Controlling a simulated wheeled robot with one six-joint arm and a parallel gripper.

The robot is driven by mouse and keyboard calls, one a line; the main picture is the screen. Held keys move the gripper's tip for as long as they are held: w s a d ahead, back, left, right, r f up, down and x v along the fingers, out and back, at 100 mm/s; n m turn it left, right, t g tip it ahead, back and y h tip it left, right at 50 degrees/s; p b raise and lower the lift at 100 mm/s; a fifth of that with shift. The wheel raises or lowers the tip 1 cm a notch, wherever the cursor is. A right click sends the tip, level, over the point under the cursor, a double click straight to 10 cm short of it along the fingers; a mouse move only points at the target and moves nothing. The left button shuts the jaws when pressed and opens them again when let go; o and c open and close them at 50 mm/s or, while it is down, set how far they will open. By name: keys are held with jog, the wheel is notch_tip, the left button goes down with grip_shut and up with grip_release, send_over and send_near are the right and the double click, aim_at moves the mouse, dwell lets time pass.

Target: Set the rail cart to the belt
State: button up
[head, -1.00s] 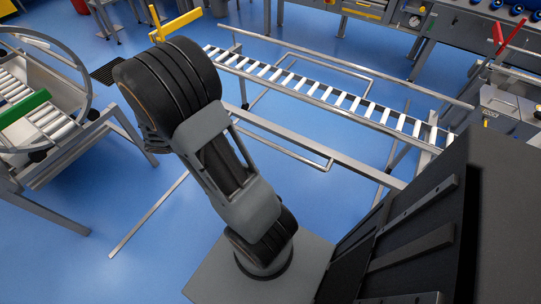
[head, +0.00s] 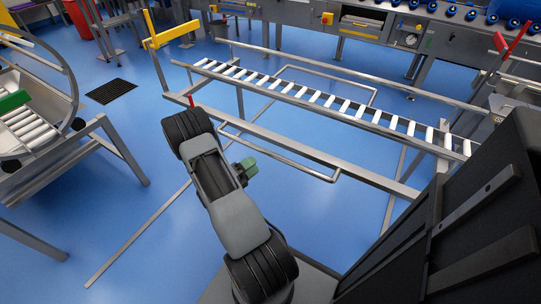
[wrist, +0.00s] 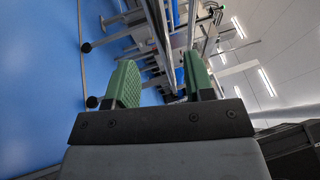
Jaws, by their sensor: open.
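The rail cart appears to be the long grey frame (head: 290,144) with a lane of white rollers across the middle of the head view. It has U-shaped tube handles on its near and far sides. A thin metal strip (head: 150,227) runs along the floor beneath it. The long grey machine (head: 385,38) at the back, with blue round items on top, may be the belt; a floor gap separates it from the cart. My gripper (head: 245,168) shows its green fingers on the near side of the frame, apart from the near handle. In the wrist view my gripper (wrist: 160,58) is open and empty.
A yellow bar (head: 172,34) tops a post at the frame's left end, and a small red piece (head: 191,101) shows near my arm. A roller stand with a green bar (head: 12,102) is at the left. A red lever (head: 517,37) is upper right. Blue floor lies open at left.

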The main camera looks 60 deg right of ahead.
aim_at(270, 154)
jog(key=b+x, duration=0.1)
jog(key=x, duration=0.7)
jog(key=shift+s+d+r, duration=0.1)
jog(key=shift+s+d, duration=0.05)
jog(key=shift+d, duration=0.15)
jog(key=shift+c, duration=0.2)
grip_shut()
